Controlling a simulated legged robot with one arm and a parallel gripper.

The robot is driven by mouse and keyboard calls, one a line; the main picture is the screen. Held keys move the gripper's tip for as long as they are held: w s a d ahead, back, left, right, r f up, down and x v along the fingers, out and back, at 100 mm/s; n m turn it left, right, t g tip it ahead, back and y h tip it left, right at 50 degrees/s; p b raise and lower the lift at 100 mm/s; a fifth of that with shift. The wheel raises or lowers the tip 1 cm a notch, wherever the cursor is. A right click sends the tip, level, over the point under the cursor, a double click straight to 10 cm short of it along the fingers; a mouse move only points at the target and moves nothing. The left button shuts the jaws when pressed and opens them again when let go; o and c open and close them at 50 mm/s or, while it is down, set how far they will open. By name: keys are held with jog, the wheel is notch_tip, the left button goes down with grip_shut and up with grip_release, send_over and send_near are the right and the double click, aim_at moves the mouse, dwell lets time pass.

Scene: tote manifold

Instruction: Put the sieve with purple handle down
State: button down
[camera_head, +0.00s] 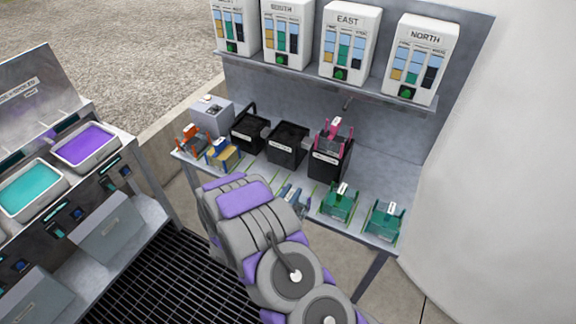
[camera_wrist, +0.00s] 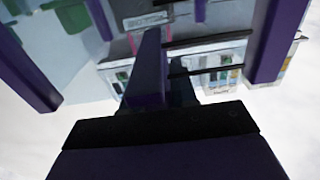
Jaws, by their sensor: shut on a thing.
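My gripper (camera_wrist: 165,95) shows close up in the wrist view, shut on the sieve with purple handle (camera_wrist: 277,40). Dark purple uprights stand at the left and right of that view, with another purple bar in the middle. I cannot clearly tell which of these belong to the sieve and which to my fingers. The sieve's basket cannot be made out. In the camera_head view my arm covers the gripper and the sieve. Whether the sieve touches any surface cannot be seen.
The grey bench (camera_head: 378,182) holds green sieves (camera_head: 338,203), a pink-handled sieve (camera_head: 335,132) in a black holder, dark bins (camera_head: 287,143), and orange and yellow items at left. Labelled dispensers (camera_head: 345,45) stand on a shelf above. A separate stand at left holds purple (camera_head: 85,146) and teal (camera_head: 32,190) trays.

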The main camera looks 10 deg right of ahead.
jog(key=shift+s+a+r, duration=0.1)
jog(key=shift+a+r, duration=0.05)
jog(key=shift+a, duration=0.1)
jog(key=w+a+r+n+t+y, duration=0.1)
jog(key=w+a+r+y, duration=0.1)
jog(key=w+r, duration=0.3)
jog(key=d+r+n+y, duration=0.1)
jog(key=d+r, duration=0.2)
jog(key=r, duration=0.8)
jog(key=d+r+n+t+y, duration=0.1)
jog(key=d+r, duration=0.3)
jog(key=r, duration=0.7)
jog(key=shift+w+r+n+t+y, duration=0.15)
jog(key=shift+r+n+t+y, duration=0.2)
jog(key=shift+y, duration=0.35)
jog(key=shift+a, duration=0.1)
